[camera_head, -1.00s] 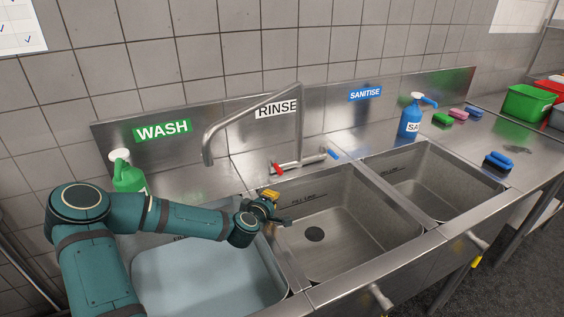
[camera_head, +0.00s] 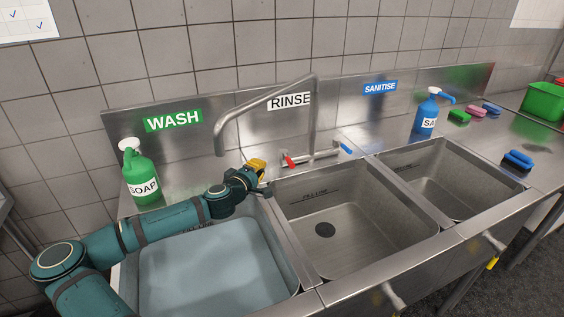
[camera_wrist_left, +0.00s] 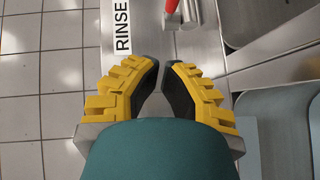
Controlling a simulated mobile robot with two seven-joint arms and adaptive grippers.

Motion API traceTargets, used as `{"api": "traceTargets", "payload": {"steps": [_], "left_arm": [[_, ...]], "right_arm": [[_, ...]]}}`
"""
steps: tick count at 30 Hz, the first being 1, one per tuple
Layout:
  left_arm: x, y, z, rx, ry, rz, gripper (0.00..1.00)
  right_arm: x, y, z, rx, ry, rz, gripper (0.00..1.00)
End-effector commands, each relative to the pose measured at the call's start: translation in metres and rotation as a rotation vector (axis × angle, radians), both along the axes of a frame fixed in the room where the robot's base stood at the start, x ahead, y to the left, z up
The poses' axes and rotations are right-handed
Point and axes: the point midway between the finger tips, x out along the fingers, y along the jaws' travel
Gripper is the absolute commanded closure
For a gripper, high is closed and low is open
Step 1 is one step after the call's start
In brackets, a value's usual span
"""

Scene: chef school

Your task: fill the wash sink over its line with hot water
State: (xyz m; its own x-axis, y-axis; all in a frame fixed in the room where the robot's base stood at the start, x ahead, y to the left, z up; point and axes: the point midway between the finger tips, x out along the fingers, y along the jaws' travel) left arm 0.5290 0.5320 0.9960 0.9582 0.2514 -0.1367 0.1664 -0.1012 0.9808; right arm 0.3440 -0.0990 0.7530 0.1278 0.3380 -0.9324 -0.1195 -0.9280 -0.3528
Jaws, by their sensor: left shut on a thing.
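The wash sink (camera_head: 290,268), at the left under the green WASH sign (camera_head: 173,120), holds pale bluish water (camera_head: 215,270). Its fill-line marking, near the back wall, is partly hidden by my arm. The tap spout (camera_head: 219,140) arches over from behind, with its open end above the back of the wash sink. The tap has a red lever (camera_head: 289,160) and a blue lever (camera_head: 346,148). My left gripper (camera_head: 262,172) is just left of the red lever, which also shows ahead of the fingers in the left wrist view (camera_wrist_left: 172,6).
The rinse sink (camera_head: 345,245) and sanitise sink (camera_head: 450,190) look empty. A green soap bottle (camera_head: 140,172) stands behind my left arm. A blue spray bottle (camera_head: 427,112), sponges (camera_head: 476,111) and a blue brush (camera_head: 518,159) are at the right.

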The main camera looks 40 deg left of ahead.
Motion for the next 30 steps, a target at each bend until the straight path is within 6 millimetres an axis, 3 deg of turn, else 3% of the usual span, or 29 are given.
{"api": "traceTargets", "payload": {"steps": [10, 15, 30], "left_arm": [[0.067, 0.016, -0.011, -0.003, -0.001, -0.001, 1.00], [0.086, 0.003, -0.016, -0.004, -0.001, -0.003, 1.00], [0.098, -0.004, -0.018, -0.001, 0.001, -0.001, 1.00]], "right_arm": [[0.002, 0.000, -0.010, -0.001, -0.005, -0.002, 0.51], [0.003, 0.000, -0.014, -0.001, -0.007, -0.002, 0.51], [0.003, 0.000, -0.015, -0.001, -0.008, -0.002, 0.51]]}}
